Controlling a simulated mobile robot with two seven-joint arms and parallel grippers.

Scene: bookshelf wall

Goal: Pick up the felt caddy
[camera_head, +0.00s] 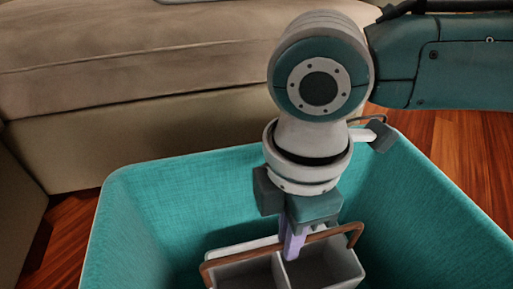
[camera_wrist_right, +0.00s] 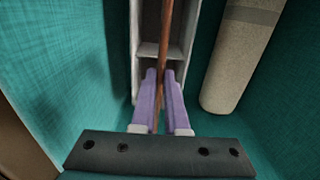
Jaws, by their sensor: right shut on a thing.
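The felt caddy (camera_head: 325,269) is a light grey, divided box with a brown handle (camera_head: 342,231) across its top. It sits inside a teal fabric bin (camera_head: 160,205) in the head view, its lower part cut off by the frame edge. In the right wrist view the caddy (camera_wrist_right: 138,60) runs away from me, with the brown handle (camera_wrist_right: 166,25) along its middle. My right gripper (camera_head: 292,247) reaches down into the bin and is shut on the handle. Its purple fingers (camera_wrist_right: 160,100) stand on both sides of the handle in the wrist view. My left gripper is not in view.
The bin's walls stand around the caddy and my right gripper. A beige rolled or cylindrical thing (camera_wrist_right: 238,55) lies beside the caddy in the wrist view. A beige sofa (camera_head: 150,75) is behind the bin, and wooden floor (camera_head: 465,150) shows at the right.

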